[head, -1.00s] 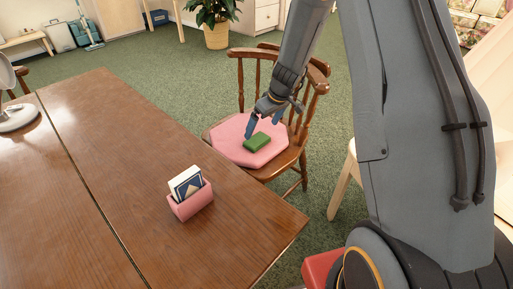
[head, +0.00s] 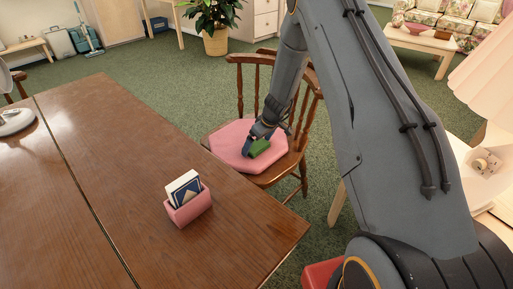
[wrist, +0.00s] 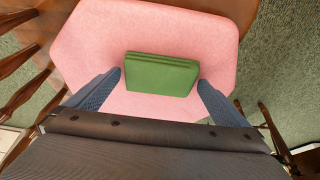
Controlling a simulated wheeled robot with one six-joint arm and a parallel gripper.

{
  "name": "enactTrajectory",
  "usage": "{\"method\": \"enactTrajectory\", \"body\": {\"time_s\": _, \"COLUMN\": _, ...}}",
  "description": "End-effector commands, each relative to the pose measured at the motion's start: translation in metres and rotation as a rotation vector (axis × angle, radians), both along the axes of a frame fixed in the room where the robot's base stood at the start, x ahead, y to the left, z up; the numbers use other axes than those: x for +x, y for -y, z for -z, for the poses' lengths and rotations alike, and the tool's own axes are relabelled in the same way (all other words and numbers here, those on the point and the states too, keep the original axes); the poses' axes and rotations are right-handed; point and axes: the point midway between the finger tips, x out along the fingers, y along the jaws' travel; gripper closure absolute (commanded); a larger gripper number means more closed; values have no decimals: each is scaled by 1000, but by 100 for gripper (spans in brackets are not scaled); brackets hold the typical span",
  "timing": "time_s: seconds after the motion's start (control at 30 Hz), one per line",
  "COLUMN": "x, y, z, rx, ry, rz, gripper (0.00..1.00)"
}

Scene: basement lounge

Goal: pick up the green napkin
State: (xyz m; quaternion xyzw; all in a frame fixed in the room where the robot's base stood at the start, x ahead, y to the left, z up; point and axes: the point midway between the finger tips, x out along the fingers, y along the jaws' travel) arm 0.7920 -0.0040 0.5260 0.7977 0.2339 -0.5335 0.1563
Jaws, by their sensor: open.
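The green napkin (head: 260,148) is a folded, thick rectangle lying on the pink seat cushion (head: 226,138) of a wooden chair (head: 277,177). My gripper (wrist: 160,82) is open, with one finger near each end of the napkin. In the head view my gripper (head: 250,146) is low over the cushion and partly overlaps the napkin.
The wooden table (head: 110,150) stands left of the chair, close to the seat. A pink holder (head: 190,210) with cards is on it. The chair's spindled back (head: 240,88) rises behind my gripper. A plant (head: 212,20) stands farther back on open carpet.

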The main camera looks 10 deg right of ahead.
Motion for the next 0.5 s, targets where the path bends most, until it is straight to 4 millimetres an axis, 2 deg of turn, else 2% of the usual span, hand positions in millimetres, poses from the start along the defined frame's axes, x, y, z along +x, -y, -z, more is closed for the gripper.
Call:
{"method": "enactTrajectory", "body": {"time_s": 0.2, "x": 0, "y": 0, "z": 0, "rx": 0, "ry": 0, "rz": 0, "gripper": 0}}
{"method": "enactTrajectory", "body": {"time_s": 0.4, "x": 0, "y": 0, "z": 0, "rx": 1, "ry": 1, "rz": 0, "gripper": 34}}
{"method": "enactTrajectory", "body": {"time_s": 0.5, "x": 0, "y": 0, "z": 0, "rx": 1, "ry": 1, "rz": 0, "gripper": 36}}
